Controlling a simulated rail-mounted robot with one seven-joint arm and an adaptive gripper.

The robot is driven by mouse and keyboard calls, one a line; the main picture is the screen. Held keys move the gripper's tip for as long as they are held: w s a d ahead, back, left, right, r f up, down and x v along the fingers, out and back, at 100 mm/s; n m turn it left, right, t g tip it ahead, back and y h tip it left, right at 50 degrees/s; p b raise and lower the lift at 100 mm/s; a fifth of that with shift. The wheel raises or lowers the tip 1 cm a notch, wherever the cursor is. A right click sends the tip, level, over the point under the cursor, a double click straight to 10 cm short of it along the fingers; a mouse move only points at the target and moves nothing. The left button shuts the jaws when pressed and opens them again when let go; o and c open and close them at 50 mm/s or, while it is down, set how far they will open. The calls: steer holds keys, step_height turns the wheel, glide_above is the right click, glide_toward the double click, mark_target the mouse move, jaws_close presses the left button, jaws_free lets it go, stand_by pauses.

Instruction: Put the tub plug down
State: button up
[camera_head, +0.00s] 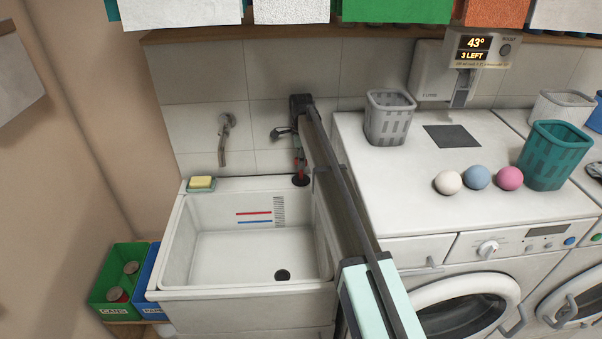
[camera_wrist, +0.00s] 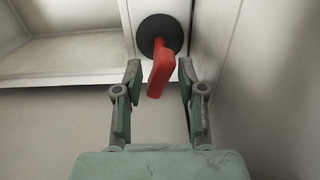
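The tub plug (camera_head: 301,180) is a black disc with a red handle, on the back right ledge of the white laundry tub (camera_head: 172,235). In the wrist view the plug's disc (camera_wrist: 150,33) lies flat on the pale ledge, and its red handle (camera_wrist: 161,74) stands up toward the camera. My gripper (camera_wrist: 159,72) is open, with a finger on each side of the handle and a visible gap on both sides. In the head view my gripper (camera_head: 297,150) is above the plug, partly hidden by my arm. The drain hole (camera_head: 283,275) in the tub floor is uncovered.
A yellow sponge (camera_head: 201,183) lies on the tub's back left corner. A wall tap (camera_head: 226,135) hangs over the tub. The washer (camera_head: 400,190) at right carries a grey basket (camera_head: 389,118), three balls (camera_head: 478,177) and a teal basket (camera_head: 556,155). A green bin (camera_head: 122,275) stands at left.

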step_height(320, 180, up, 6)
steer(key=shift+f+b, duration=0.1)
steer(key=shift+b, duration=0.6)
steer(key=shift+a, duration=0.1)
stand_by(0.5)
